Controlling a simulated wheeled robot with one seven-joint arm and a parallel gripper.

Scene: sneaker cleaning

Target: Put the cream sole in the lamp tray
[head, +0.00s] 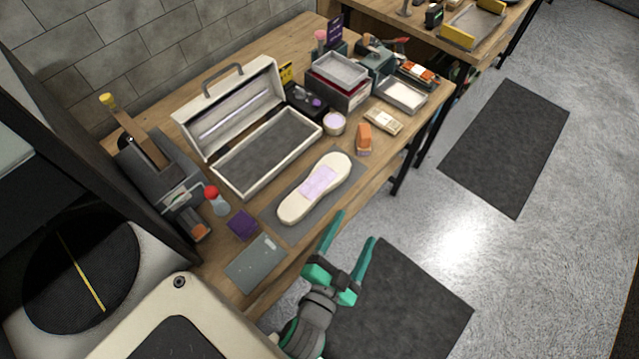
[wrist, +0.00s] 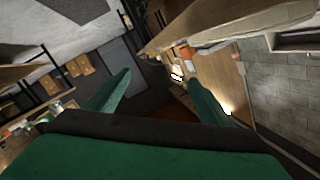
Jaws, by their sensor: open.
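The cream sole (head: 334,170) lies flat on a grey mat (head: 290,234) near the front edge of the wooden bench, with a pale lilac patch on its middle. The lamp tray (head: 308,131) is the long open box behind it, with a dark grey floor; its lid (head: 232,105) stands raised with a strip lamp inside and a handle on top. Its floor looks empty. My green gripper (head: 356,226) is open and empty, in front of the bench edge and apart from the sole. Its fingers (wrist: 158,98) also show in the wrist view, with nothing between them.
An orange-and-tan block (head: 364,139), a small round jar (head: 334,123) and a light brush (head: 383,120) stand right of the tray. A purple cloth (head: 242,224), a red-topped bottle (head: 216,200) and a grey plate (head: 256,263) lie left of the mat. Boxes (head: 338,82) crowd the back right.

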